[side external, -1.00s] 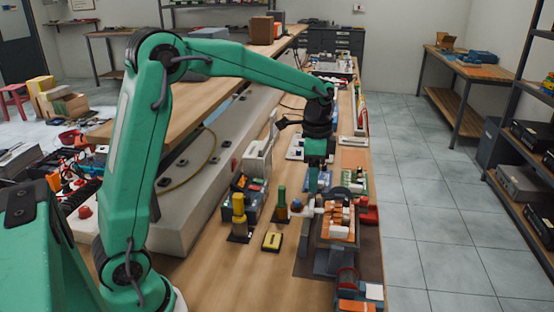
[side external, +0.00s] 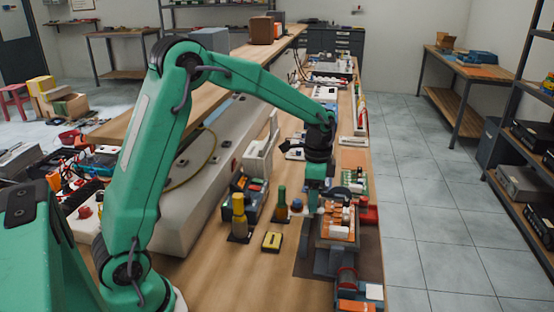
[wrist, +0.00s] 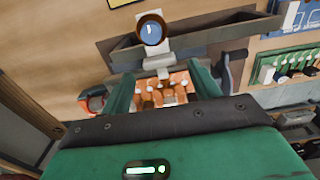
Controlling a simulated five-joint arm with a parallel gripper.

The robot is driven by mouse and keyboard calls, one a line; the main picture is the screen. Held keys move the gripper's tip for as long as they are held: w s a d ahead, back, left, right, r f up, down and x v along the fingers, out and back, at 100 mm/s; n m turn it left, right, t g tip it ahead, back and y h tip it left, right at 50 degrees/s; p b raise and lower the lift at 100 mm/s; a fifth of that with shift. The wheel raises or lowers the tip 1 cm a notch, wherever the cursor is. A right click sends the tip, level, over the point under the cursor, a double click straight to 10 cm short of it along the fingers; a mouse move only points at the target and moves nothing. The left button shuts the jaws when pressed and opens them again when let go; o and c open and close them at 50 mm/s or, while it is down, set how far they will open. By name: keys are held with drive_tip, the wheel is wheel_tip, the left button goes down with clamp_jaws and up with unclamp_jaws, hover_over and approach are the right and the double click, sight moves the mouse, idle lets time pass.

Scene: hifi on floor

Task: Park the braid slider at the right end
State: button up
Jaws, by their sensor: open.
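An orange block with several white pegs (side external: 336,232) sits in a dark grey fixture (side external: 322,262) at the front right of the bench. In the wrist view the orange block (wrist: 160,92) shows between my fingers. A round blue-faced knob (wrist: 152,29) on a pale stem stands at a grey rail (wrist: 205,37), beyond the fingertips. I cannot tell for certain which part is the braid slider. My gripper (side external: 315,207) points down over the fixture's far left side. In the wrist view my gripper (wrist: 163,82) is open, its green fingers apart, with nothing clearly held. The lower fixture is hidden.
A red part (side external: 368,211) and green board (side external: 357,184) lie right and behind. The front-left bench top (side external: 235,280) is clear.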

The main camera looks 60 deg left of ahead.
drive_tip(key=shift+f, duration=1.1)
drive_tip(key=shift+c, duration=0.4)
clamp_jaws()
drive_tip(key=w+a, duration=1.1)
drive_tip(key=shift+w+a+r, duration=0.15)
drive_tip(key=shift+w, duration=0.05)
drive_tip(key=shift+c, duration=0.6)
unclamp_jaws()
drive_tip(key=shift+o, duration=1)
